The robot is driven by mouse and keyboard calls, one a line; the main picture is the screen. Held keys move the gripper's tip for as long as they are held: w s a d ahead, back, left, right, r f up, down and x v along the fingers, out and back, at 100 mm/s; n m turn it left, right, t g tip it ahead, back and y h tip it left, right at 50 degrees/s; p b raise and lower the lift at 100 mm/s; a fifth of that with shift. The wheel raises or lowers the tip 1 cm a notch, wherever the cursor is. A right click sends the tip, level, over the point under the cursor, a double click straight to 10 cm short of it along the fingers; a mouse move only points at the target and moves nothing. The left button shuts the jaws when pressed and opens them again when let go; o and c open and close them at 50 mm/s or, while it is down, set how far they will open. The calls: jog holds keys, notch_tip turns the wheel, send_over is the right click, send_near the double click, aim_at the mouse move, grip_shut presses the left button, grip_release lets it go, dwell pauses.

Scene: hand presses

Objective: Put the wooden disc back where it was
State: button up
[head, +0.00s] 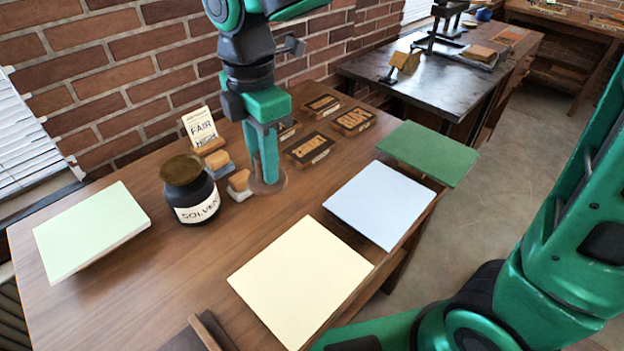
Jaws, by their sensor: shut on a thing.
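My gripper (266,170) points straight down at the wooden table, its fingers close together. A thin round shape (282,187), close to the table's colour, shows around the fingertips and looks like the wooden disc. The fingertips hide its middle, and I cannot tell whether it rests on the table or is just above it. To its left stands a dark jar (197,205) with a label reading "SOLVENT" in part and a round brown top (181,169).
Small wooden-handled stamps (240,184) stand just left of my gripper, near a lettered card (199,124). Several lettered blocks (308,149) lie behind and right. Cream (300,280), blue (378,203), dark green (427,152) and pale green (90,230) sheets or stacks flank clear tabletop.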

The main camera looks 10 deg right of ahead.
jog(key=shift+w+d, duration=0.1)
jog(key=w+d+f, duration=0.2)
jog(key=d, duration=0.1)
jog(key=w+d+f, duration=0.2)
jog(key=w+d, duration=0.1)
jog(key=w+d+f, duration=0.2)
jog(key=d+f, duration=0.1)
jog(key=shift+w, duration=0.2)
jog(key=shift+f, duration=2.05)
jog(key=o, duration=1.1)
